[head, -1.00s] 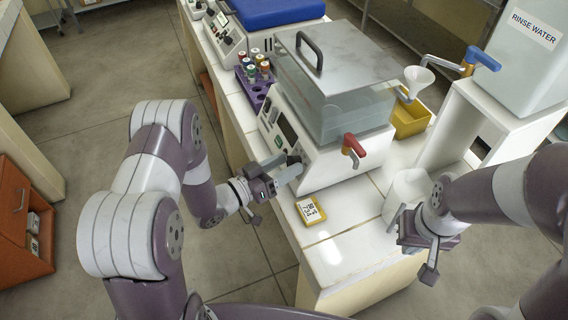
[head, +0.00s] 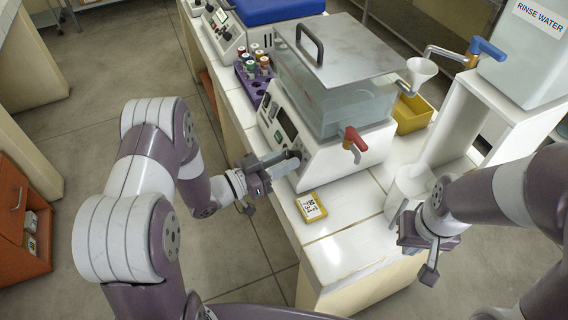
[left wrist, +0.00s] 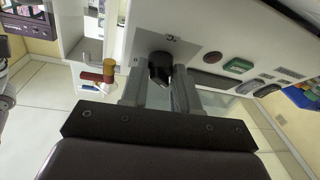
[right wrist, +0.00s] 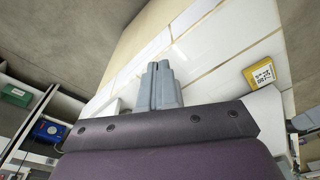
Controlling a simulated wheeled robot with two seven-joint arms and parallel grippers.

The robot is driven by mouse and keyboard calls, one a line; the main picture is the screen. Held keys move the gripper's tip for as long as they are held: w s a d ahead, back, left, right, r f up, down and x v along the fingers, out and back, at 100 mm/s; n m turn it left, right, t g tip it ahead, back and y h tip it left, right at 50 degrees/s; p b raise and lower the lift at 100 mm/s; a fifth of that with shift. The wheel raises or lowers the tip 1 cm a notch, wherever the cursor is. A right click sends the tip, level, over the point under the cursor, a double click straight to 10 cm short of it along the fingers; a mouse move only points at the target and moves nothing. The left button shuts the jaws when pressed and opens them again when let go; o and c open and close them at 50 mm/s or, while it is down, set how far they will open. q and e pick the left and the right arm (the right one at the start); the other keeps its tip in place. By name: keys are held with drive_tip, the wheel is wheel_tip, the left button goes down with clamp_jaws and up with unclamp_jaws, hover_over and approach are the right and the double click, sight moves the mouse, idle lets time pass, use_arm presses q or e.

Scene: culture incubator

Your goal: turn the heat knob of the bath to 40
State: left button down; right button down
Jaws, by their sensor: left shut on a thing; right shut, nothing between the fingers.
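The bath (head: 338,150) is a white housing with a clear tank and a grey lid, standing on the bench. Its sloped front panel also shows in the left wrist view (left wrist: 207,33). My left gripper (head: 292,159) is at the lower part of that panel. In the left wrist view its fingers are shut on the black heat knob (left wrist: 160,66), one on each side. The knob is hidden by the fingers in the head view, and its scale cannot be read. My right gripper (head: 400,214) is shut and empty near the bench's front edge; its fingers (right wrist: 159,72) touch each other.
A red-handled tap (head: 354,140) sticks out of the bath's side. A yellow timer-like block (head: 311,207) lies on the bench before the bath. A purple tube rack (head: 255,85), a yellow bin (head: 412,115) and a white stand (head: 470,115) are nearby.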

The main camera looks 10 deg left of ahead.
use_arm(q)
drive_tip(key=m+b, duration=0.1)
drive_tip(key=m, duration=0.1)
drive_tip(key=m+g+h+b, duration=0.1)
drive_tip(key=m, duration=0.1)
drive_tip(key=shift+w+a+f+g+h, duration=0.15)
drive_tip(key=shift+f+g+h, duration=0.05)
drive_tip(key=shift+g+h, duration=0.1)
drive_tip(key=shift+w+r+m+g+h+b, duration=0.1)
drive_tip(key=shift+m+g+h+b, duration=0.2)
drive_tip(key=shift+m+g+b, duration=0.85)
drive_tip(key=shift+m+t+p, duration=0.25)
drive_tip(key=shift+m+p, duration=0.15)
drive_tip(key=shift+m, duration=0.25)
drive_tip(key=c, duration=0.8)
unclamp_jaws()
drive_tip(key=shift+r, duration=0.1)
drive_tip(key=shift+c, duration=0.2)
drive_tip(key=b+v, duration=0.1)
drive_tip(key=v, duration=1.1)
drive_tip(key=shift+a, duration=0.35)
